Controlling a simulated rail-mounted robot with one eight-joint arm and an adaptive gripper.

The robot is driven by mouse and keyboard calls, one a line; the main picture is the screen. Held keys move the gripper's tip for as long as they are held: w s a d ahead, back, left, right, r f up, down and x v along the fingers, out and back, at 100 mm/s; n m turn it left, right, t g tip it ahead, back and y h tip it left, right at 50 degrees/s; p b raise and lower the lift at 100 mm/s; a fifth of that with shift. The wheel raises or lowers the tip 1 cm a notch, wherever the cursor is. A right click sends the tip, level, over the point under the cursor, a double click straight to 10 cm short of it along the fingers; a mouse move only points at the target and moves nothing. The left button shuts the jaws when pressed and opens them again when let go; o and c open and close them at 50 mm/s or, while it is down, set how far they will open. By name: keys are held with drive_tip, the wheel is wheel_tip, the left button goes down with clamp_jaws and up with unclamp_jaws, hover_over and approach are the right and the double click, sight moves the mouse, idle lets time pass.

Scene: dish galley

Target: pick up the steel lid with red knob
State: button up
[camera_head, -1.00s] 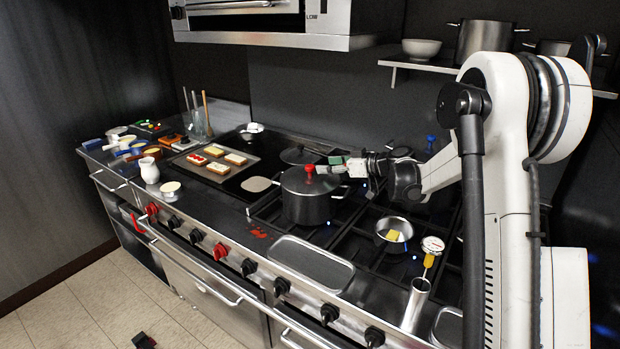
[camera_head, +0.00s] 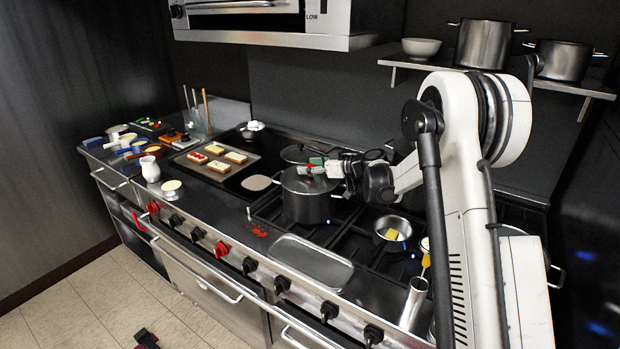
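The steel lid with red knob (camera_head: 297,181) sits on a dark steel pot (camera_head: 305,207) on the stove, left of my arm. My gripper (camera_head: 314,167) is at the top of this lid, level with the red knob (camera_head: 307,168). The fingers partly cover the knob. The fingers are small in the picture, and I cannot tell whether they are closed on the knob or only around it. The lid appears to rest flat on the pot.
Another lid (camera_head: 297,154) lies behind the pot. A small saucepan (camera_head: 393,233) with a yellow piece stands to the right. An empty tray (camera_head: 312,261) lies in front, and a tray with toasts (camera_head: 219,174) to the left. Pots (camera_head: 486,45) stand on the shelf above.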

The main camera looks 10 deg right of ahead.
drive_tip(key=c, duration=1.1)
clamp_jaws()
drive_tip(key=shift+r, duration=0.1)
